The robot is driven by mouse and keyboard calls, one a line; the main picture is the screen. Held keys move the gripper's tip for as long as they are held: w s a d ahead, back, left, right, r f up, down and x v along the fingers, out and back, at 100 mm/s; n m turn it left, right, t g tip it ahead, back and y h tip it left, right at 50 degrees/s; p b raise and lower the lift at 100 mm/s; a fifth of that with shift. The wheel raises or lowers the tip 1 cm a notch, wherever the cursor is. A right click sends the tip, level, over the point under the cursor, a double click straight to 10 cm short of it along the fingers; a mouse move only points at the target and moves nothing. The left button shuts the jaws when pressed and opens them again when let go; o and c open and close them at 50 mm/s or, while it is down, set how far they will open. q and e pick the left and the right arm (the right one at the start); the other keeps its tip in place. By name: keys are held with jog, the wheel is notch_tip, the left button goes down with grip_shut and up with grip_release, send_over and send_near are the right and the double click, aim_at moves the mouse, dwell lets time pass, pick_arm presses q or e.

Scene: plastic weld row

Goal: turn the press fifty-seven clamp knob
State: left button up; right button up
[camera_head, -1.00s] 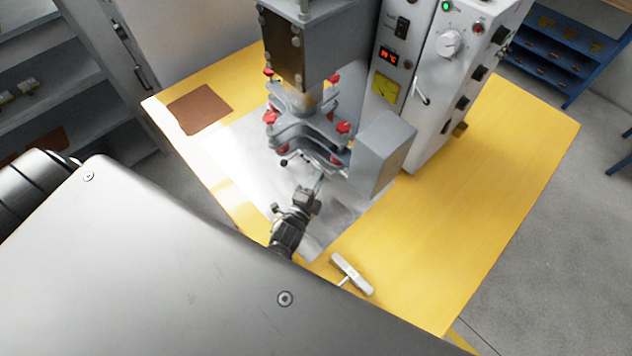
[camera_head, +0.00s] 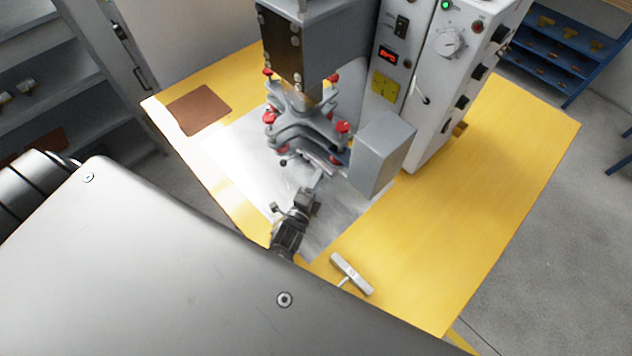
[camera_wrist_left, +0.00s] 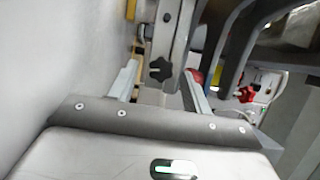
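The press (camera_head: 290,50) stands on the yellow table, with a grey clamp fixture (camera_head: 300,125) bearing several red knobs under its head. In the left wrist view a black star-shaped knob (camera_wrist_left: 160,70) sits at the end of a grey bar. My left gripper (camera_head: 319,176) is just in front of the fixture in the head view. In the left wrist view its two fingers (camera_wrist_left: 160,90) are apart, one to each side of the black knob, with gaps visible; the knob looks ungripped. Which knob belongs to press fifty-seven I cannot read. My right gripper is out of view.
A grey box-shaped part (camera_head: 381,155) stands close right of my left gripper. The control cabinet (camera_head: 440,90) is behind it. A T-handled tool (camera_head: 352,275) lies near the table's front edge. A brown mat (camera_head: 200,109) lies at the left. The table's right side is clear.

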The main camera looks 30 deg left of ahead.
pick_arm(q)
jog(key=s, duration=0.3)
jog(key=s+b, duration=0.1)
jog(key=s, duration=0.5)
jog(key=shift+s+d+f+b, duration=0.1)
jog(key=shift+s+d+b, duration=0.15)
jog(key=shift+b, duration=0.15)
jog(key=shift+s, duration=0.65)
jog(key=shift+w, duration=0.1)
